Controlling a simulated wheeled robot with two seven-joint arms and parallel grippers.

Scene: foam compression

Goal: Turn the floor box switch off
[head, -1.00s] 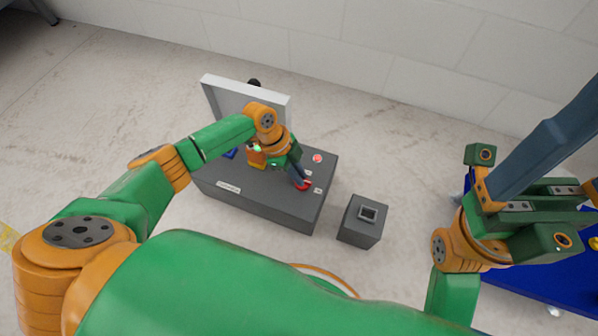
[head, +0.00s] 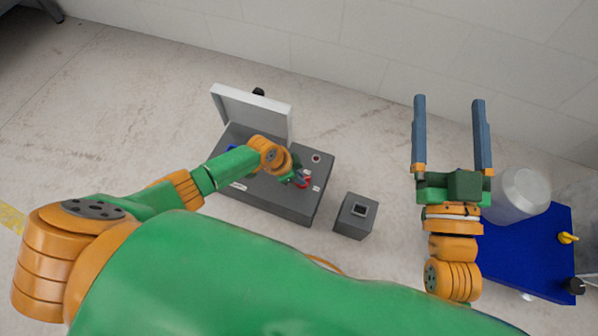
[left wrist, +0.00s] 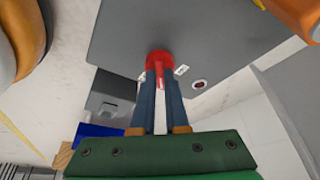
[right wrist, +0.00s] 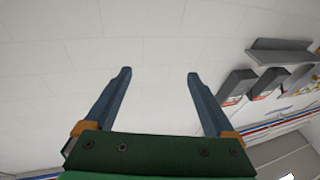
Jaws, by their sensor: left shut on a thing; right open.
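The floor box (head: 262,190) is a dark grey case on the floor with a light grey lid (head: 252,112) standing open at its back. Its red rotary switch (left wrist: 157,60) is on the top face near the right edge. My left gripper (left wrist: 159,76) is shut on the switch's red handle, which points down between the fingers in the left wrist view. In the head view the left gripper (head: 303,180) partly hides the switch. A round dark red indicator with a pale ring (head: 316,158) is behind it. My right gripper (head: 449,98) is open and empty, away from the box.
A small grey box (head: 356,216) stands right of the floor box. At the right, a blue platform (head: 530,265) has a whitish cylinder (head: 519,194) and a yellow knob (head: 567,238) by it. A pale block wall runs behind; the floor left of the box is clear.

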